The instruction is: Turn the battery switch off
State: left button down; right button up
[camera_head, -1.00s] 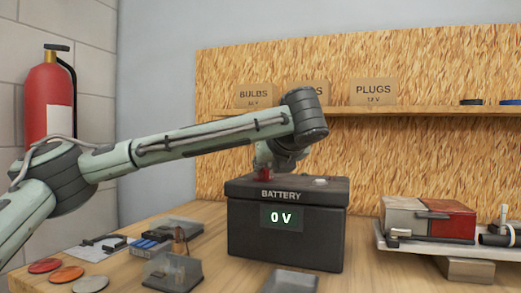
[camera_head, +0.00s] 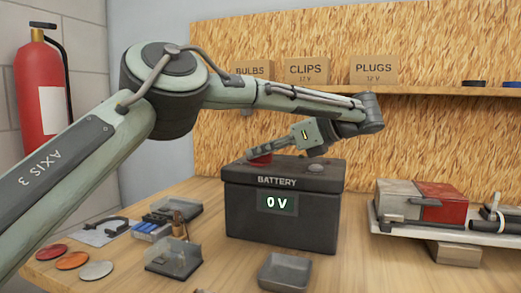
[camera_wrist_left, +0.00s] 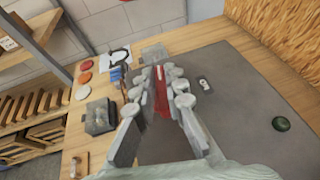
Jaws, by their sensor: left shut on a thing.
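The black battery box (camera_head: 282,218) stands on the wooden bench with "BATTERY" on its lid edge and a display (camera_head: 279,202) reading 0 V. A red switch (camera_head: 258,160) sits on the left of its lid. My left gripper (camera_head: 268,149) reaches the switch from the right, lying low and tilted over the lid. In the wrist view, the red switch handle (camera_wrist_left: 161,90) is between the fingers of my left gripper (camera_wrist_left: 163,82), which is shut on it. The switch's base is partly hidden by the fingers. My right gripper is not in view.
Clear and grey small trays (camera_head: 174,255), (camera_head: 285,272) and coloured discs (camera_head: 72,260) lie on the bench at the left and front. A white tray (camera_head: 385,226) with a red and grey box stands at right. A shelf (camera_head: 430,89) with labelled boxes is behind.

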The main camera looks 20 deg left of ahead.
pick_arm(q)
jog(key=shift+d+f+n+g, duration=0.1)
jog(key=shift+f+n+g, duration=0.1)
jog(key=shift+n+g, duration=0.35)
jog(key=shift+f+n+g, duration=0.2)
jog(key=shift+n+g, duration=0.15)
jog(key=shift+g, duration=0.4)
jog(key=c, duration=1.7)
grip_release()
jog(key=shift+d, duration=0.1)
jog(key=shift+o, duration=0.6)
jog(key=shift+r, duration=0.15)
